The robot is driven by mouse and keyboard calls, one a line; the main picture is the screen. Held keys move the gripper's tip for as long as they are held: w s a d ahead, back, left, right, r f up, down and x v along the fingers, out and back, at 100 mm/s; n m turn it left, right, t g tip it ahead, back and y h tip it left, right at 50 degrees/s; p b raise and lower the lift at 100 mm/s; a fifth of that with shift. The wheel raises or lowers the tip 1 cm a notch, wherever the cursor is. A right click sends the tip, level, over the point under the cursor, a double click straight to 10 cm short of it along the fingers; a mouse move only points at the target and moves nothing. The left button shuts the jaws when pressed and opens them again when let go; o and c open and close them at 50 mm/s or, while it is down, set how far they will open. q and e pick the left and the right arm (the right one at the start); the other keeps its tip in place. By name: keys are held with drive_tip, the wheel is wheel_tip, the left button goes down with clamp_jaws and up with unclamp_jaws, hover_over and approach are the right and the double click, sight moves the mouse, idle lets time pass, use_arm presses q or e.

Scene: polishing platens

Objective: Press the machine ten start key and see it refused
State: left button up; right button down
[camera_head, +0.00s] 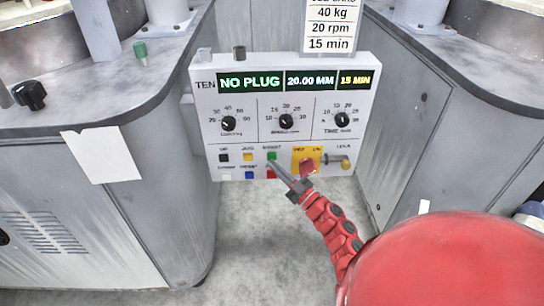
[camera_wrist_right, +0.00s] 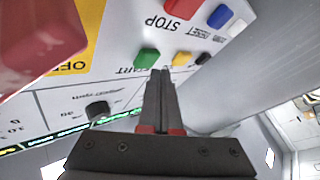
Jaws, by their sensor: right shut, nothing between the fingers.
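The machine ten control panel (camera_head: 287,140) stands between two grey cabinets, marked TEN. Its display (camera_head: 250,82) reads NO PLUG, 20.00 MM and 15 MIN. My left gripper is not in view.
A red key or knob on a yellow plate (camera_head: 314,153) sits right of my fingers; it looms close in the wrist view. Yellow, blue, black and red keys are nearby. Three dials sit above. A card (camera_head: 331,28) reads 40 kg, 20 rpm, 15 min. Cabinets flank both sides.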

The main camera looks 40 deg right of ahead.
drive_tip(key=shift+s+a, duration=0.1)
drive_tip(key=shift+s, duration=0.05)
drive_tip(key=s+a, duration=0.1)
drive_tip(key=s+p, duration=0.1)
drive_tip(key=s, duration=0.1)
drive_tip(key=s+a+p, duration=0.1)
drive_tip(key=shift+s+a, duration=0.15)
drive_tip(key=shift+a, duration=0.15)
idle(0.3)
idle(0.5)
